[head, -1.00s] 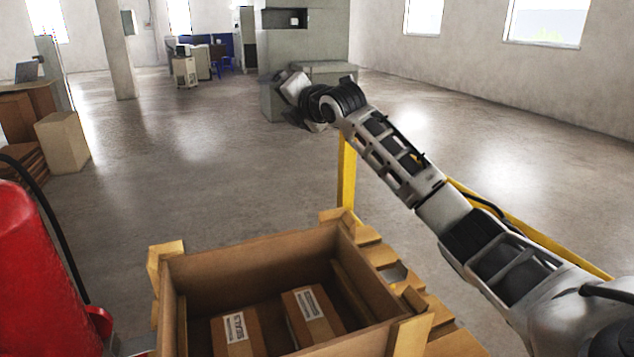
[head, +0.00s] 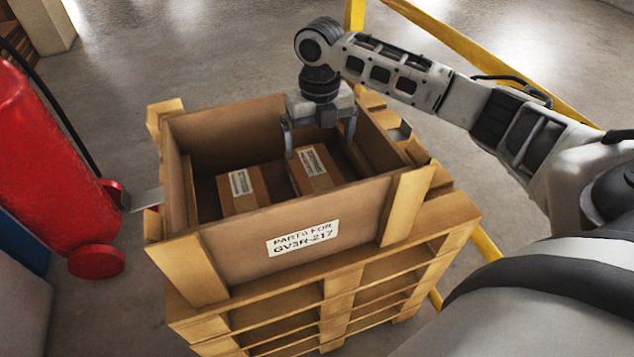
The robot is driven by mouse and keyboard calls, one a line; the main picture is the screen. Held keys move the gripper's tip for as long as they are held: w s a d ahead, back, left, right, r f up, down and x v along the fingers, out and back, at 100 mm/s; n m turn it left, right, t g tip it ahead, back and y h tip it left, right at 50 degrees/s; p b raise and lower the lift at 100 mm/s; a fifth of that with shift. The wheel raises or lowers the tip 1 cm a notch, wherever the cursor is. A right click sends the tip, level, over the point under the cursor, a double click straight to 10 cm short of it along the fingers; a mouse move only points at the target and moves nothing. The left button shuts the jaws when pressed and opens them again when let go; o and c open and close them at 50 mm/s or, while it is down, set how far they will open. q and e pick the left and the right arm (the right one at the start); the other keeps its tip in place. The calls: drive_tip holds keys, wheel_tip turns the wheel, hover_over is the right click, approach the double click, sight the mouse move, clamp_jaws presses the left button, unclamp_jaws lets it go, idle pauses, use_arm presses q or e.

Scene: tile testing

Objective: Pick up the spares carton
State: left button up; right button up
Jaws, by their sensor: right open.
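Two brown cartons with white labels lie in an open wooden crate (head: 234,253): a left carton (head: 240,206) and a right carton (head: 322,181). Their labels are too small to read now, so I cannot tell which one is the spares carton. My right gripper (head: 320,148) points down over the right carton with its fingers apart and nothing between them. I cannot tell how far above the carton the fingertips are. The carton's lower parts are hidden by the crate's front wall. My left gripper is not in view.
The crate bears a "PARTS FOR" label (head: 302,238) and stands on a stack of wooden pallets (head: 340,290). A red wheeled object (head: 50,165) stands close on the left. A yellow rail (head: 440,35) runs behind my right arm. Open floor lies behind the crate.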

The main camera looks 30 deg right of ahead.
sight(317, 172)
drive_tip(key=f, duration=1.1)
drive_tip(key=shift+w+a+f, duration=0.15)
drive_tip(key=shift+w+f, duration=0.05)
drive_tip(key=shift+f, duration=0.05)
drive_tip(key=shift+r, duration=0.15)
drive_tip(key=c, duration=1.1)
